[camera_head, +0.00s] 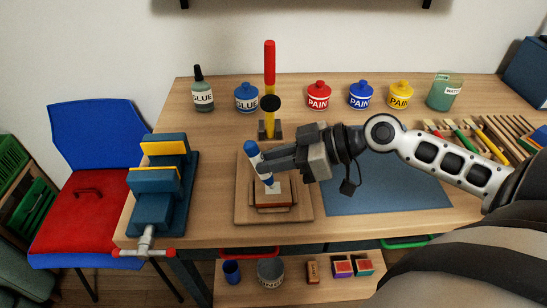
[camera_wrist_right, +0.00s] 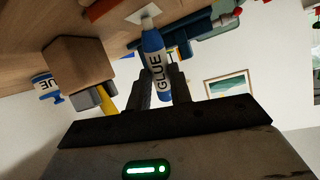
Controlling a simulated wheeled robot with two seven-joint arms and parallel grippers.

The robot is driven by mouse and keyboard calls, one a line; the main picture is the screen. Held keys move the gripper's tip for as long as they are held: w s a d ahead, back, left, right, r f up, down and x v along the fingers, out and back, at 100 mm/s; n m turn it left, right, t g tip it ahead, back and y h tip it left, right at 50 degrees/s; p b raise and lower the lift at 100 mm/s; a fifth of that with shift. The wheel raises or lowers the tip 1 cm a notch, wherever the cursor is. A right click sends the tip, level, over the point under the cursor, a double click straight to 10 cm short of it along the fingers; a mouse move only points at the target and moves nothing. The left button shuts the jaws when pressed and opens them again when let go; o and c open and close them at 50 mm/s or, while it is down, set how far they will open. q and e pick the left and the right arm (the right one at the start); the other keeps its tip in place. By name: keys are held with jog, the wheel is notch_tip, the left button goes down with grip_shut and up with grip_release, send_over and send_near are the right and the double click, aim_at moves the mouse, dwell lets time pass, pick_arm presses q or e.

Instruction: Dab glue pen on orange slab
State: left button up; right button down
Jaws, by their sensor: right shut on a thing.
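The glue pen (camera_head: 257,162) is blue and white and tilted. Its white tip points down at the small block on the wooden board. My right gripper (camera_head: 262,166) is shut on the glue pen, which also shows in the right wrist view (camera_wrist_right: 156,66) with its GLUE label. The orange-brown slab (camera_head: 272,209) lies on the wooden board (camera_head: 243,212), with a pale top partly behind the pen tip. The tip is at or just above that top; I cannot tell whether it touches. My left gripper is out of view.
A blue vise (camera_head: 158,190) stands left of the board, a blue mat (camera_head: 375,190) right of it. A red-and-yellow tool (camera_head: 269,75) stands upright behind. A glue bottle (camera_head: 203,97) and several paint jars (camera_head: 318,96) line the back. Chisels and wood strips lie right.

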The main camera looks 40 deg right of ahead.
aim_at(256, 148)
jog(key=shift+s+f, duration=0.1)
jog(key=shift+f, duration=0.1)
notch_tip(256, 148, up, 2)
jog(key=shift+r+p, duration=0.15)
jog(key=shift+p, duration=0.9)
jog(key=shift+r+p, duration=0.35)
jog(key=shift+r, duration=0.05)
jog(key=shift+r+p, duration=0.55)
jog(key=shift+r, duration=0.1)
notch_tip(256, 148, up, 2)
jog(key=shift+r+p, duration=0.1)
jog(key=shift+p, duration=0.85)
pick_arm(q)
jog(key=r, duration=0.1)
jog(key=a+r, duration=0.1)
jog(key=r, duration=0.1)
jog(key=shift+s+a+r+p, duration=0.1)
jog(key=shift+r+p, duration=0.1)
jog(key=shift+p, duration=0.15)
pick_arm(e)
jog(key=shift+r, duration=0.35)
